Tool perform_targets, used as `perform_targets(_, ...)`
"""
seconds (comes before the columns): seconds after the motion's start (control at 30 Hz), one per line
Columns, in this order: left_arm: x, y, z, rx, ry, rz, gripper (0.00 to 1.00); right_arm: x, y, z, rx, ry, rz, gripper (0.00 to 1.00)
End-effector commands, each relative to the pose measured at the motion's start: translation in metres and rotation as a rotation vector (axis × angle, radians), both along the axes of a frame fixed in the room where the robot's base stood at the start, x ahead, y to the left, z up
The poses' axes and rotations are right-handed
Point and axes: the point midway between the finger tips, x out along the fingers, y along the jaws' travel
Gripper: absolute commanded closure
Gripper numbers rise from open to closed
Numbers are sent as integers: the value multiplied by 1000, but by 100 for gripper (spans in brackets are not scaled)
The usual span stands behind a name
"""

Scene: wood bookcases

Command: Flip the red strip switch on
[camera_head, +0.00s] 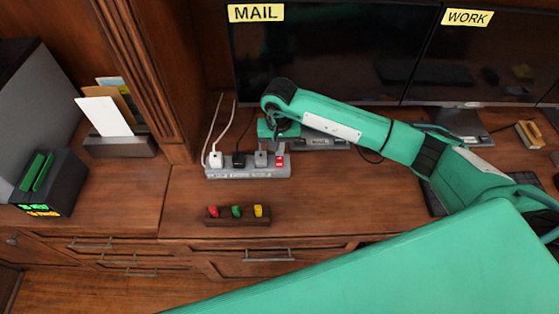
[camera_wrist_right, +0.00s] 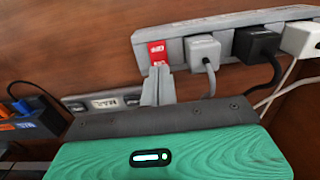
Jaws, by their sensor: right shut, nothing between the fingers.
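The red strip switch (camera_head: 280,161) is at the right end of a grey power strip (camera_head: 225,174) on the wooden desk. In the right wrist view the red switch (camera_wrist_right: 157,52) has white markings, and the strip (camera_wrist_right: 225,40) runs to the upper right. My right gripper (camera_head: 280,149) reaches in over the strip from behind. Its fingers (camera_wrist_right: 158,72) are shut and empty, with their tips at the lower edge of the switch. I cannot tell whether they touch it. My left gripper is not in view.
Grey, black and white plugs (camera_head: 215,160) with cords fill the strip beside the switch. A second strip labelled MAIL (camera_head: 318,142) lies behind. A wooden holder with red, green and yellow pieces (camera_head: 237,221) stands in front. Monitors (camera_head: 320,50) stand behind.

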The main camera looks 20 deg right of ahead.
Motion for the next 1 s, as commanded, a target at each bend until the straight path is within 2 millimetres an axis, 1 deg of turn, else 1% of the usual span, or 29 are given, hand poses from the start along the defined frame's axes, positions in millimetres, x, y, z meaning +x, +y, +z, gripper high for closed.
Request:
perform_targets(0.57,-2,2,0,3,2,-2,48,0,0,0,0,0,0,100)
perform_targets(1.0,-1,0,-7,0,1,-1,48,0,0,-7,0,0,0,100)
